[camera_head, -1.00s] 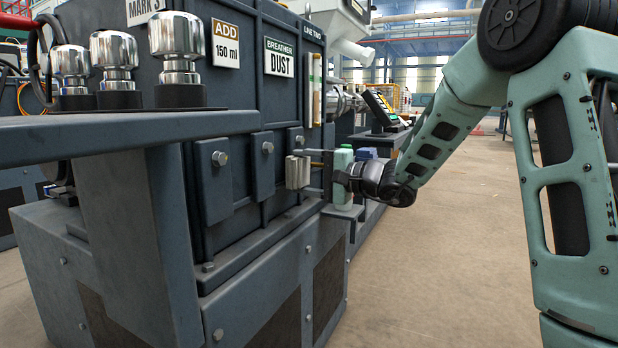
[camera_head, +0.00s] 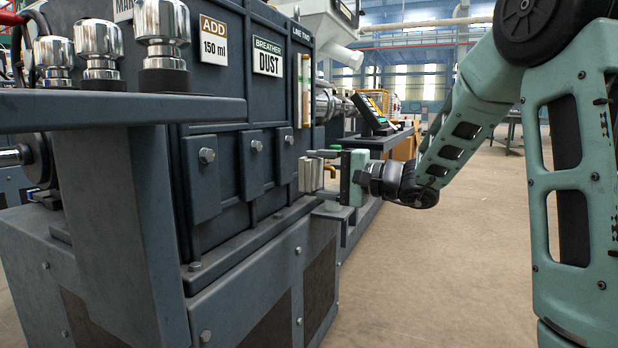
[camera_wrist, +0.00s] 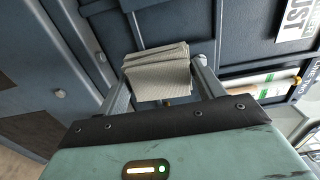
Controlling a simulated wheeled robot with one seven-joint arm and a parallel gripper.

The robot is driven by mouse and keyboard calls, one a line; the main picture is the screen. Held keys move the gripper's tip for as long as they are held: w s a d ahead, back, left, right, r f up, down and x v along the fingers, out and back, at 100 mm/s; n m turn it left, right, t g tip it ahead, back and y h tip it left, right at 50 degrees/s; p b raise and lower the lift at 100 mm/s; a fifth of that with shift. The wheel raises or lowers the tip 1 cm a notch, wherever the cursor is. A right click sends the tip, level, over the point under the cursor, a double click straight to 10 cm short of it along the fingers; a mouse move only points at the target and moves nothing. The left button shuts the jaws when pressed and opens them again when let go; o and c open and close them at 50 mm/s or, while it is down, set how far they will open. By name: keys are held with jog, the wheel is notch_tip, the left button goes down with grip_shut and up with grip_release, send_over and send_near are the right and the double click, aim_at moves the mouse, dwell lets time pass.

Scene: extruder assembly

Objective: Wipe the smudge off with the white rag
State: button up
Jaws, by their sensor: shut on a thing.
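The white rag (camera_head: 309,174) is a folded, layered greyish-white cloth. In the wrist view the rag (camera_wrist: 157,76) sits between the two fingers of my gripper (camera_head: 321,174), which is shut on it. My gripper points left toward the dark blue machine's side and is close to its lower right corner. Whether the rag touches the machine cannot be told. I cannot make out a smudge in either view.
The dark blue machine (camera_head: 225,118) has bolted lugs, a "DUST" sign (camera_head: 267,57) and an amber upright tube (camera_head: 305,90). Chrome-topped fittings (camera_head: 163,40) stand over a ledge (camera_head: 110,108) at left. A tilted display (camera_head: 372,112) stands behind. The floor (camera_head: 450,270) at right is clear.

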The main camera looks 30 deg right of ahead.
jog(key=shift+s+d, duration=0.15)
jog(key=shift+b+v, duration=0.6)
jog(key=shift+v, duration=0.85)
